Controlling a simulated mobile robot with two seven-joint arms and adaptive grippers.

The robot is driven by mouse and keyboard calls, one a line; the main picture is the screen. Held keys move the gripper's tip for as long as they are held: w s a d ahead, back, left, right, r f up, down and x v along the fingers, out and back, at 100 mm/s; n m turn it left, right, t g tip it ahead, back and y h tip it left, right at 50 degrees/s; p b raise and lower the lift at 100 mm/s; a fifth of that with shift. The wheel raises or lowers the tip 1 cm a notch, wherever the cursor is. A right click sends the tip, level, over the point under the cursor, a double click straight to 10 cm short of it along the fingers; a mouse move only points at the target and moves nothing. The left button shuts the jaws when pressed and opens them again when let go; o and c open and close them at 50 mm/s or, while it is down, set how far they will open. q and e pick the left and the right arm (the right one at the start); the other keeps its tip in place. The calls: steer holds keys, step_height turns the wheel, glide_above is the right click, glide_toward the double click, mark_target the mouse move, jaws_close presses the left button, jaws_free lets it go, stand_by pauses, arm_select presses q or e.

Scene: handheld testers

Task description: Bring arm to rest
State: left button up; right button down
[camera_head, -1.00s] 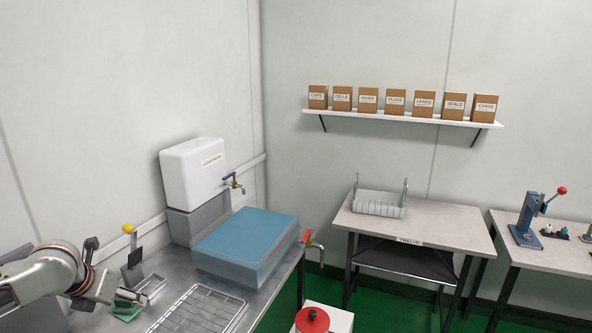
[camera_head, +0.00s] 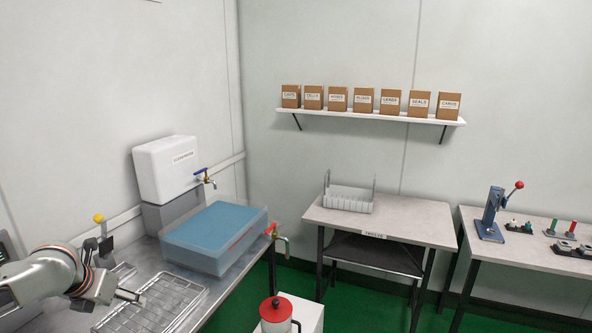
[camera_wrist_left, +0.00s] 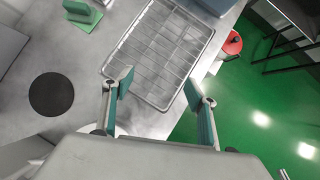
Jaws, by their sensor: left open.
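My left gripper (camera_head: 132,296) comes in from the left in the head view, above the metal bench (camera_head: 205,318) and beside the wire rack (camera_head: 150,305). In the left wrist view the two fingers of my left gripper (camera_wrist_left: 163,92) are spread apart with nothing between them. The wire rack (camera_wrist_left: 160,45) lies beyond the fingertips on the bench. My right gripper is in neither view.
A red-lidded container (camera_head: 275,312) stands low beside the bench. A dark round disc (camera_wrist_left: 51,95) lies on the bench. Two tables (camera_head: 420,215) stand at right.

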arm_select(q)
steer(key=s+d+f+n+t+h, duration=0.1)
steer(key=s+d+f+n+h, duration=0.25)
steer(key=d+f+n, duration=0.6)
steer(key=s+d+f+n+t+h, duration=0.1)
steer(key=s+d+f+n+h, duration=0.3)
steer(key=d, duration=1.1)
steer(key=s+f+n+t+y, duration=0.1)
steer(key=s+f+n+y, duration=0.1)
steer(key=s+f+n, duration=0.3)
steer(key=s+a+f+n+t+y, duration=0.1)
steer(key=s+f+n, duration=0.4)
steer(key=s+n, duration=0.8)
steer(key=shift+s+f+y, duration=0.4)
steer(key=shift+s+y, duration=0.3)
steer(key=shift+y, duration=0.15)
